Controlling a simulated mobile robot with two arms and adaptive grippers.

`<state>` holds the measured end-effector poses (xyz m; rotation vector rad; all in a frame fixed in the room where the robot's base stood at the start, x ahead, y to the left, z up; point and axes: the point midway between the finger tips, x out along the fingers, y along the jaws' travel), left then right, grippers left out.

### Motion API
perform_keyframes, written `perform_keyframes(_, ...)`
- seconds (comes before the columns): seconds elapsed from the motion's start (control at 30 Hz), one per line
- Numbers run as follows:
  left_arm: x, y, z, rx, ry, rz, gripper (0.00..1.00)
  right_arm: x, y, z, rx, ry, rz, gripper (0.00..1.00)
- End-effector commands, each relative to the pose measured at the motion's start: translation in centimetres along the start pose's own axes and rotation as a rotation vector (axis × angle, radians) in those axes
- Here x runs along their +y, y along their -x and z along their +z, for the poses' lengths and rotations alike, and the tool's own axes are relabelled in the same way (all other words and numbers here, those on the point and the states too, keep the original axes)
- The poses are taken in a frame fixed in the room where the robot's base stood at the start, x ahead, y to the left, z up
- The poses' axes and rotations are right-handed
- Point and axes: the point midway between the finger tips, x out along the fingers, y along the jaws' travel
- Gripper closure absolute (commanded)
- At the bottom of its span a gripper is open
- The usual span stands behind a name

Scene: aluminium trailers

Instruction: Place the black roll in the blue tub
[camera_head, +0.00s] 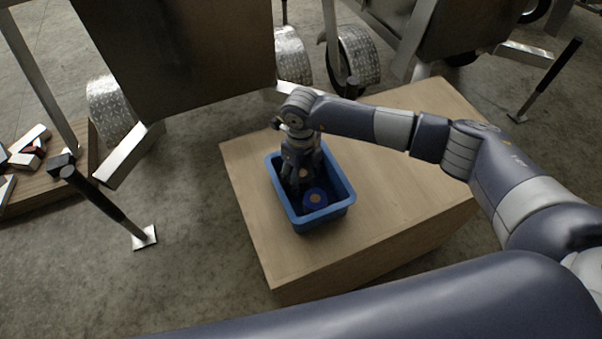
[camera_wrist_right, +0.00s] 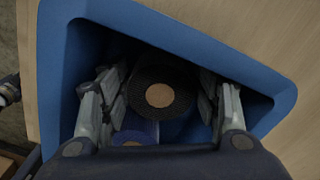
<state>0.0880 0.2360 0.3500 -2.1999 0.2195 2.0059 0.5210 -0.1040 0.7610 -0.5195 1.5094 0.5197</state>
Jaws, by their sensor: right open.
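The blue tub (camera_head: 322,217) stands on a wooden box, and its rim fills much of the right wrist view (camera_wrist_right: 205,38). The black roll (camera_wrist_right: 162,76) lies inside the tub, its tan core facing up. A blue roll (camera_wrist_right: 134,137) lies in the tub close beside it and also shows in the head view (camera_head: 315,198). My right gripper (camera_head: 299,182) points down into the tub. Its fingers are open, one on each side of the black roll, with a gap visible at least on the right. In the head view the fingers hide most of the black roll. My left gripper is out of view.
The wooden box top (camera_head: 400,190) is clear right of the tub. Metal trailers (camera_head: 180,60) with wheels stand behind. A post with a foot plate (camera_head: 143,238) stands left on the concrete floor. A wooden surface with several loose blocks (camera_head: 30,150) is at far left.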

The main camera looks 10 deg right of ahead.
Motion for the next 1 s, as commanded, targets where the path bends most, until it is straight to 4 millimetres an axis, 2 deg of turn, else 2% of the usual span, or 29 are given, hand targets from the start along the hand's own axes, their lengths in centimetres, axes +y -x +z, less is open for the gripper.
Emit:
perform_keyframes(0.5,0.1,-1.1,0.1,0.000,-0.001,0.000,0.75,-0.1,10.0,0.1,-0.004,0.001,-0.002,0.43)
perform_keyframes(0.7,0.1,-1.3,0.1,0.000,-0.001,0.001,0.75,0.0,11.8,0.1,-0.003,0.000,0.000,0.43)
perform_keyframes(1.0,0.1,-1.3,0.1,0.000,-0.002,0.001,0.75,0.0,12.0,0.0,-0.001,0.000,0.000,0.43)
